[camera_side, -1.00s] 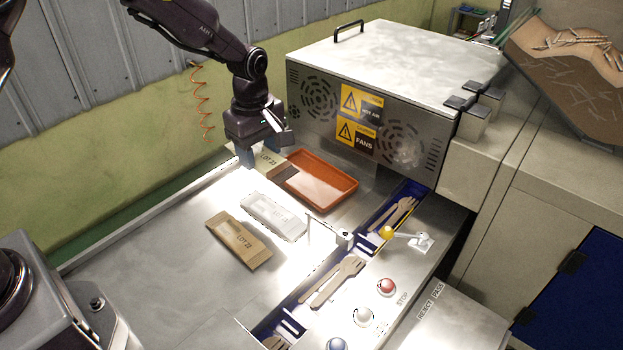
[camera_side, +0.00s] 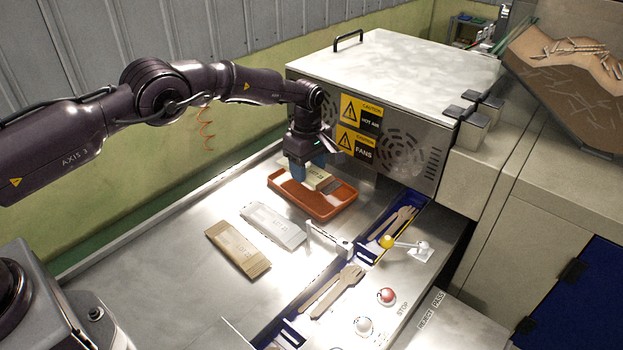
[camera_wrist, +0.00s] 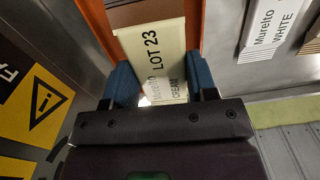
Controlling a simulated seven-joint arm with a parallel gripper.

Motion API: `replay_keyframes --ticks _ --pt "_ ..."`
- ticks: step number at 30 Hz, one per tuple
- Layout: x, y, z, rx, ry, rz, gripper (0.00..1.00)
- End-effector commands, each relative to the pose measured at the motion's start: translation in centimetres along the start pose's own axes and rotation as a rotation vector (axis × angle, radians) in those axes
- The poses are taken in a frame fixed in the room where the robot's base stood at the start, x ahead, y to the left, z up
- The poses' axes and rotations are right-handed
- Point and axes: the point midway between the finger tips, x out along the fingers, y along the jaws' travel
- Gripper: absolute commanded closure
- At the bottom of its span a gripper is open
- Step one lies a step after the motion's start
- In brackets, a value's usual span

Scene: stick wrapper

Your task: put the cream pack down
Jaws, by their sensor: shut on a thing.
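The cream pack (camera_wrist: 160,62), a flat pale sleeve printed "LOT 23" and "Muretto CREAM", is between the blue fingers of my gripper (camera_wrist: 163,82) in the wrist view. In the side view my gripper (camera_side: 306,172) is over the orange tray (camera_side: 335,208), shut on the cream pack (camera_side: 323,178). The pack overlaps the tray's far part in that view; I cannot tell whether it touches the tray floor. The tray's orange edge (camera_wrist: 97,25) also shows in the wrist view. My fingers hide part of the pack.
A white pack (camera_side: 272,226) and a brown pack (camera_side: 237,250) lie on the steel table left of the tray. The metal machine with caution labels (camera_side: 358,125) stands close behind the tray. A blue channel with wooden cutlery (camera_side: 337,290) runs in front. The table's left part is clear.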

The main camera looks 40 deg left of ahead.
Motion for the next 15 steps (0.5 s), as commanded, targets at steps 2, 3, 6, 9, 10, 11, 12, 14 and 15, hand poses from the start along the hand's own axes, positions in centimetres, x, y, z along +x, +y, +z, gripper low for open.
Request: replay_keyframes --ticks 2,3,6,9,10,11,12,14,15 --pt "0.5 0.4 0.0 0.001 0.0 0.002 0.7" --pt "0.6 0.5 0.0 0.001 0.0 0.001 0.7" --pt "0.7 0.7 0.0 0.001 0.0 0.001 0.7" --pt "1.1 0.8 0.0 0.001 0.0 0.001 0.7" --pt "1.2 0.9 0.0 0.001 0.0 0.001 0.7" --pt "1.4 1.0 0.0 0.001 0.0 0.001 0.7" --pt "2.0 1.0 0.0 0.001 0.0 -0.001 0.7" --pt "3.0 1.0 0.0 0.0 0.0 -0.001 0.7" --pt "3.5 1.0 -0.1 0.0 0.0 -0.001 0.7"
